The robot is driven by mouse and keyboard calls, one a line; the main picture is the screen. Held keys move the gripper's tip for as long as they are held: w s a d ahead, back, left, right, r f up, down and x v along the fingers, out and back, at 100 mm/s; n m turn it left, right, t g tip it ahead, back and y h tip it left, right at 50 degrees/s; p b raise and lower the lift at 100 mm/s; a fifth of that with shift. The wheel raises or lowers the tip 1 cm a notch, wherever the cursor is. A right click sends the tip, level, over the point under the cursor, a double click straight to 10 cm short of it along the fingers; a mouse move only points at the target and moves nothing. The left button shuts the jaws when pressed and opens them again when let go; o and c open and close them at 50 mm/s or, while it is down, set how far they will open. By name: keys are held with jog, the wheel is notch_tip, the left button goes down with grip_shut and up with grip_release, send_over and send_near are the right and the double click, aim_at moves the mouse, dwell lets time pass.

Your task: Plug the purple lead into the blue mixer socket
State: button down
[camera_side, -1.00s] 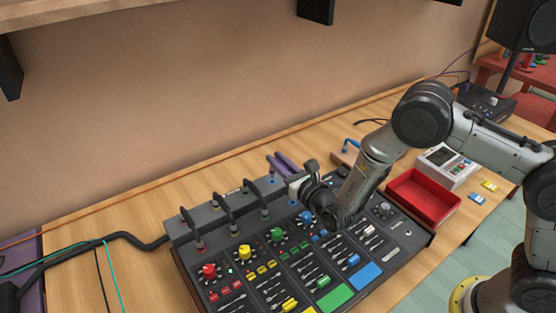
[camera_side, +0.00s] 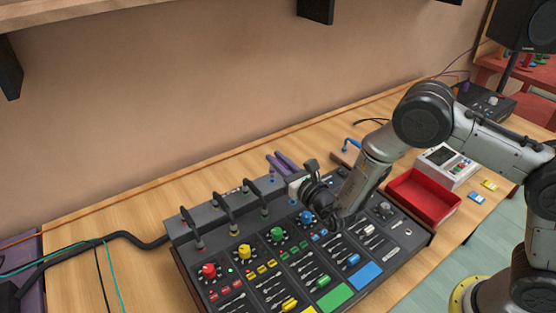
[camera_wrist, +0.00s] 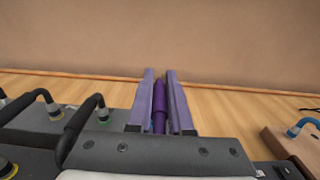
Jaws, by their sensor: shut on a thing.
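The purple lead (camera_wrist: 160,105) lies between the two long lilac fingers of my gripper (camera_wrist: 160,76) in the wrist view, and the gripper is shut on it. In the side view my gripper (camera_side: 277,158) is over the mixer's back strip, its fingers pointing toward the wall. The mixer (camera_side: 240,225) is a dark console with coloured knobs. A small blue ring (camera_side: 272,181) shows on the back strip just beside the fingers, probably the blue socket. In the wrist view the fingers and wrist hide most of that spot. I cannot tell whether the lead's tip touches the socket.
Several black leads (camera_side: 229,200) arch into the back strip left of my gripper. A wooden block (camera_side: 344,158) with a blue-ended lead stands right of it. A red tray (camera_side: 425,197) and a white device (camera_side: 447,166) are further right. The table behind the mixer is mostly clear.

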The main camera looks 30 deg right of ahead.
jog(key=shift+f, duration=1.5)
jog(key=c, duration=0.8)
grip_release()
jog(key=shift+o, duration=0.2)
jog(key=shift+r, duration=0.1)
jog(key=shift+r, duration=0.3)
notch_tip(320, 180, up, 3)
jog(key=shift+f, duration=0.2)
jog(key=s+d+r, duration=0.3)
jog(key=s+r, duration=0.6)
jog(key=s, duration=0.4)
jog(key=shift+s+r, duration=0.3)
jog(key=shift+s, duration=0.05)
jog(key=shift+d, duration=0.15)
